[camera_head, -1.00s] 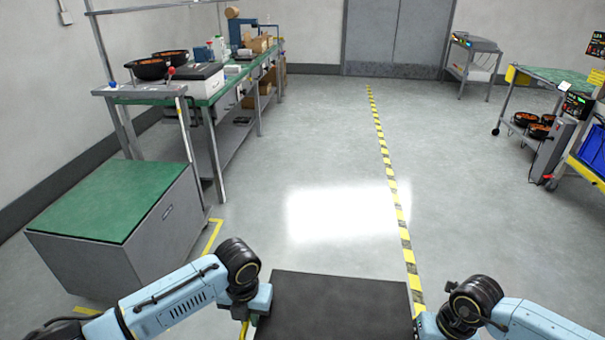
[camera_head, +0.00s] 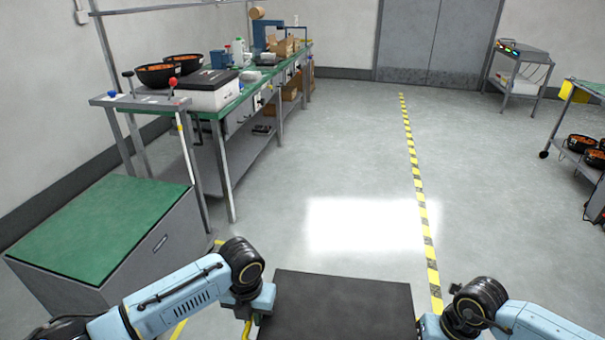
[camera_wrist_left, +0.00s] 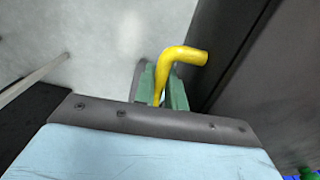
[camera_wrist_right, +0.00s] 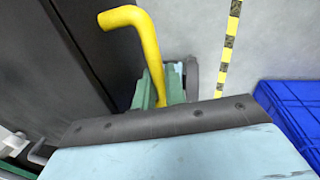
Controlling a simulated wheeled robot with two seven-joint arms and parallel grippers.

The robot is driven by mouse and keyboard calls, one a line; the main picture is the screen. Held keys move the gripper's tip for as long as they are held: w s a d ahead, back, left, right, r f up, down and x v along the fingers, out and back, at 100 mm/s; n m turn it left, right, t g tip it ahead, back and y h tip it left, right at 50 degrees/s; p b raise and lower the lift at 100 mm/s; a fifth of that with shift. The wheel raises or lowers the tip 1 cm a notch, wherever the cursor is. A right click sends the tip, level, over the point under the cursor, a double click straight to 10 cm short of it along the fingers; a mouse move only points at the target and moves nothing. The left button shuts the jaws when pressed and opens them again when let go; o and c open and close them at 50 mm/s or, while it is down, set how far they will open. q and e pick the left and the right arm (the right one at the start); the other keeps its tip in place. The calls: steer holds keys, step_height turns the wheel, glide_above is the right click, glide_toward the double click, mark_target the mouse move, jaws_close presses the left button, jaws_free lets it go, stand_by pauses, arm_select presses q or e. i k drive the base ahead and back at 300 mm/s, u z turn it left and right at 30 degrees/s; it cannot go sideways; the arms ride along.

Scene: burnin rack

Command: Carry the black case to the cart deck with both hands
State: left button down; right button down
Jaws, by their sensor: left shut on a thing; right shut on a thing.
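The black case (camera_head: 340,305) is at the bottom middle of the head view, between my two arms; its near part is cut off by the picture edge. My left gripper (camera_head: 255,318) is at its left side. The left wrist view shows the jaws (camera_wrist_left: 160,88) shut on a yellow bent handle (camera_wrist_left: 182,58) beside the case's dark wall (camera_wrist_left: 270,70). My right gripper (camera_head: 424,326) is at the right side. The right wrist view shows its jaws (camera_wrist_right: 165,88) shut on another yellow handle (camera_wrist_right: 145,40). A grey cart (camera_head: 518,80) stands at the far right; another cart (camera_head: 585,125) is partly cut off.
A green-topped grey cabinet (camera_head: 150,250) stands close on the left, before a long workbench (camera_head: 232,110). Open floor (camera_head: 360,160) with a striped yellow-black line (camera_head: 412,150) lies ahead. A blue crate (camera_wrist_right: 292,108) shows in the right wrist view.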

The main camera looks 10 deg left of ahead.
mark_target(110, 236)
steer(key=u, duration=0.2)
steer(key=i, duration=0.95)
steer(key=u, duration=0.7)
steer(key=i, duration=0.85)
steer(key=u, duration=1.05)
steer(key=i, duration=0.8)
steer(key=u, duration=0.65)
steer(key=i, duration=0.55)
steer(key=u, duration=0.25)
